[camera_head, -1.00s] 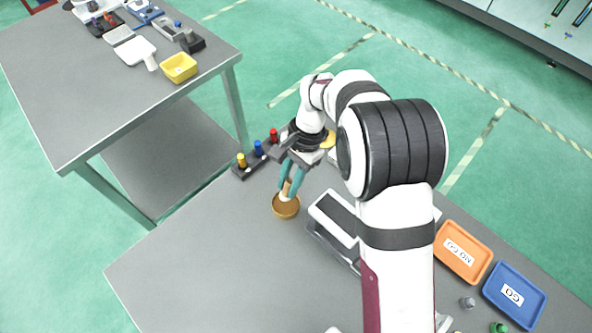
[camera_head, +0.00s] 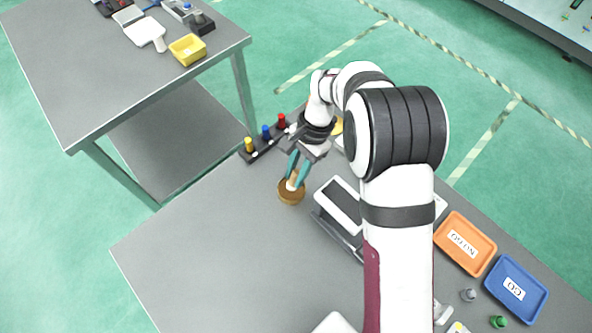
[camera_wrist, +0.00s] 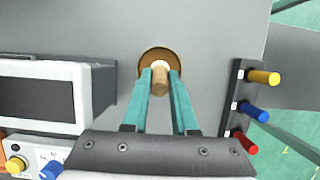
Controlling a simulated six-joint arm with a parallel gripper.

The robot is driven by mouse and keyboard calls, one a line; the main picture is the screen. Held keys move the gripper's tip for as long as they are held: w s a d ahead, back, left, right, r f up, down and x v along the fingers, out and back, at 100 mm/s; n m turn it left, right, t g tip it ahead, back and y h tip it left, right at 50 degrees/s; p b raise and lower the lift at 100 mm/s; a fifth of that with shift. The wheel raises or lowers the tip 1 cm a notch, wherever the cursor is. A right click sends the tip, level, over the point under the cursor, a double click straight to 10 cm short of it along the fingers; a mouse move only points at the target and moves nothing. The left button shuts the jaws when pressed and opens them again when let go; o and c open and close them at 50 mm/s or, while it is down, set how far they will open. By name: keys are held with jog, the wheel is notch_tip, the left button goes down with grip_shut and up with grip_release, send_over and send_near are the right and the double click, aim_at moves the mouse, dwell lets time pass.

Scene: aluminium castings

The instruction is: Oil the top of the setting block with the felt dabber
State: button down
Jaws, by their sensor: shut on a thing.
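My gripper (camera_head: 296,178) points down with its teal fingers shut on the felt dabber (camera_head: 292,185). The dabber's pale wooden handle (camera_wrist: 160,80) shows between the fingertips in the wrist view. The dabber is over or in a round brown dish (camera_head: 291,198) on the grey bench. The dish also shows behind the handle in the wrist view (camera_wrist: 147,57). I cannot pick out the setting block with certainty in either view.
A white device with a dark screen (camera_wrist: 38,97) stands close beside the dish. A black rack (camera_head: 262,146) holds yellow, blue and red handles. Orange (camera_head: 465,243) and blue (camera_head: 515,290) trays lie at the right. The bench's front left is clear. Another table (camera_head: 130,85) stands apart.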

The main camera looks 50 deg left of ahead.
aim_at(296, 172)
jog(key=shift+f, duration=0.5)
dwell(0.3)
dwell(0.4)
jog(key=shift+r, duration=3.55)
jog(key=w+d+r, duration=0.4)
jog(key=w+d, duration=0.1)
jog(key=d, duration=0.4)
jog(key=w+d+r, duration=0.5)
jog(key=d, duration=0.3)
jog(key=w+d+r, duration=0.4)
jog(key=d, duration=0.5)
jog(key=d+r, duration=0.5)
jog(key=d, duration=0.5)
jog(key=shift+s+d, duration=0.25)
jog(key=shift+d, duration=0.05)
